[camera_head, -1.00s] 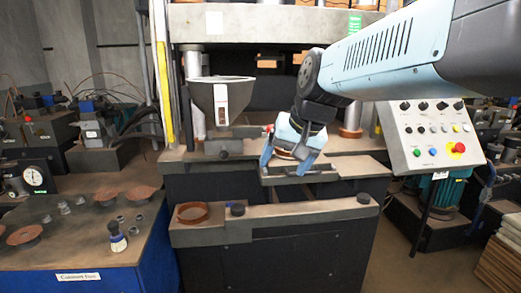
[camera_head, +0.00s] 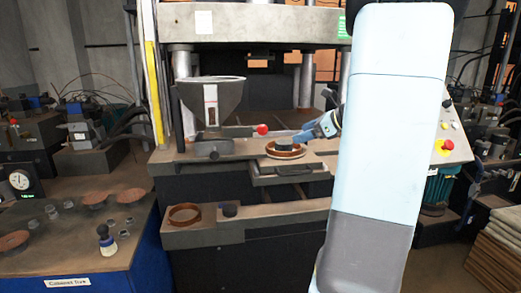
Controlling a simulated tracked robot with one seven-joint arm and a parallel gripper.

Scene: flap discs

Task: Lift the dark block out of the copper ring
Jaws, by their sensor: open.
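A copper ring (camera_head: 286,154) lies on the press table's small front plate, right of the hopper. A dark block (camera_head: 284,143) sits inside it, its top showing above the rim. The rest of the gripper is partly hidden behind my arm.
The grey hopper (camera_head: 211,105) and a red ball knob (camera_head: 262,130) stand left of the ring. My arm covers much of the control panel.

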